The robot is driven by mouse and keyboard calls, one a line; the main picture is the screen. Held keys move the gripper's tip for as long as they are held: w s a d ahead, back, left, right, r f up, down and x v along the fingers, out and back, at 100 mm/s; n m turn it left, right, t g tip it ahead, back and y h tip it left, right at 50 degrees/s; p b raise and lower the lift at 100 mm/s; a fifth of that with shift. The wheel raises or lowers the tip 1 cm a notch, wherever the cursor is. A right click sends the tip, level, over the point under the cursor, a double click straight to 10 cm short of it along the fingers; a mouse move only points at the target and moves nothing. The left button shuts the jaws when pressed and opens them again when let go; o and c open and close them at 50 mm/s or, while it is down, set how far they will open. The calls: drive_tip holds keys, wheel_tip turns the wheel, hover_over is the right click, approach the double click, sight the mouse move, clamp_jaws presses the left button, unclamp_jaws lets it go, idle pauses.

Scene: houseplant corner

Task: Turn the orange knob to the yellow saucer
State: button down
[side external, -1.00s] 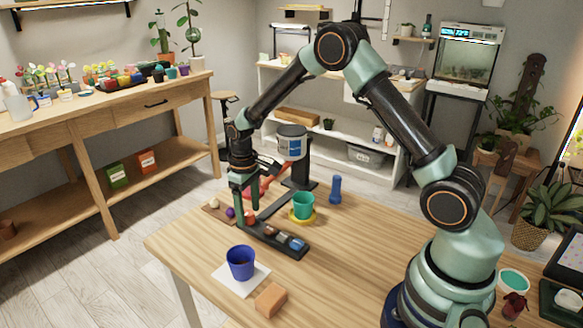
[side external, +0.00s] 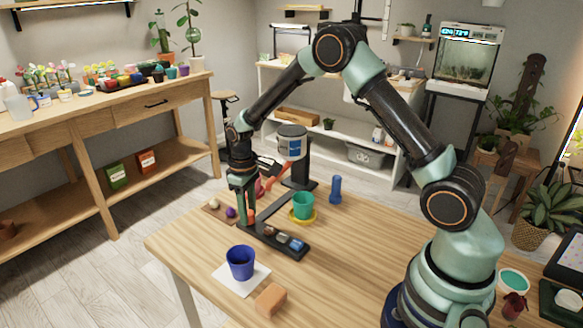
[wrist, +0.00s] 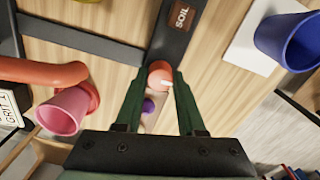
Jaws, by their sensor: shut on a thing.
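The orange knob (wrist: 158,70), with a pale mark on its rim, sits at the end of a black base. My gripper (wrist: 160,80) is shut on it, one green finger on each side. The side view shows my gripper (side external: 247,218) pointing down at the knob, which is mostly hidden there. The yellow saucer (side external: 303,221) stands beyond the base, with a green pot (side external: 303,205) on it. The orange-red spout (side external: 278,177) runs from the dispenser (side external: 291,143) toward the left. In the wrist view the spout (wrist: 40,71) ends near a pink pot (wrist: 65,110).
A blue pot (side external: 240,262) stands on a white card (side external: 257,278), with an orange block (side external: 270,299) in front. A dark tray (side external: 285,243) with small labelled items joins the base. A blue bottle (side external: 335,189) stands behind.

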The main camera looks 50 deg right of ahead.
drive_tip(key=n, duration=0.4)
drive_tip(key=shift+d+n, duration=0.15)
drive_tip(key=shift+n, duration=2.35)
drive_tip(key=c, duration=0.5)
unclamp_jaws()
wheel_tip(320, 180, up, 12)
drive_tip(key=shift+w, duration=0.3)
drive_tip(key=shift+r, duration=0.15)
